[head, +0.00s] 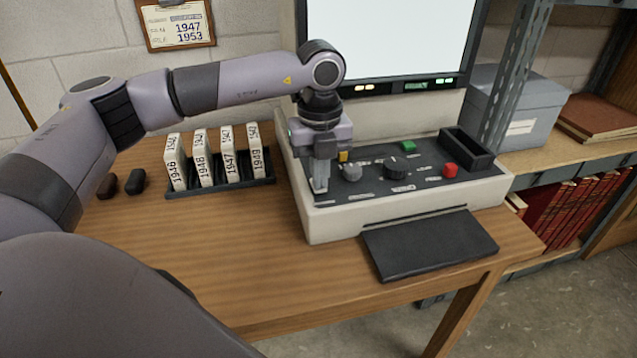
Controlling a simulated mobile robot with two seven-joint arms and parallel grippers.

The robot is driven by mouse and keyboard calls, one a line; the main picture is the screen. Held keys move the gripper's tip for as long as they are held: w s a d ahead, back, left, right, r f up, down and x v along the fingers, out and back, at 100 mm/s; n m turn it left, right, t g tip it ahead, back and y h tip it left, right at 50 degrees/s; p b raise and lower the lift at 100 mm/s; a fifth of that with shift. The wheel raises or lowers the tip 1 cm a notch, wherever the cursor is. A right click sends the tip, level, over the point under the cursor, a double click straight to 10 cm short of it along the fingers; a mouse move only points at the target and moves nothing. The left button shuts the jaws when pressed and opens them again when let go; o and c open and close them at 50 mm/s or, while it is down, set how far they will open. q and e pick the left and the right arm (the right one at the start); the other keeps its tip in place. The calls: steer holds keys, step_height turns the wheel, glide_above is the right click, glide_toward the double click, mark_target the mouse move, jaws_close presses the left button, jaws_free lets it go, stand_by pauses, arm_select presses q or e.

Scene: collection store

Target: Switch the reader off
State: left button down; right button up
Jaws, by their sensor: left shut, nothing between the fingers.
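The reader (330,223) is a cream machine with a dark control panel, standing on the wooden table. Its large screen (390,35) is pale and lit, with small lights along the lower frame. The panel carries a green button (408,146), a red button (450,170), a dark knob (397,168), a grey knob (352,172) and a yellow part (343,156). My left gripper (320,188) is shut and points down at the panel's left end. Its fingertips hide what lies under them, and I cannot tell whether they touch. My right gripper is not in view.
A dark rack (220,188) holds several upright boxes with year labels, left of the reader. Two small dark objects (136,181) lie beside it. A black tray (430,245) sticks out in front of the reader. A metal shelf post (510,80) stands at right. The front left table is clear.

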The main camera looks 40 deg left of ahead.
arm_select(q)
steer(key=shift+f, duration=0.3)
steer(key=shift+r, duration=0.15)
steer(key=shift+r+p, duration=0.45)
steer(key=shift+r, duration=0.05)
steer(key=shift+r+p, duration=2.1)
steer(key=shift+r, duration=0.85)
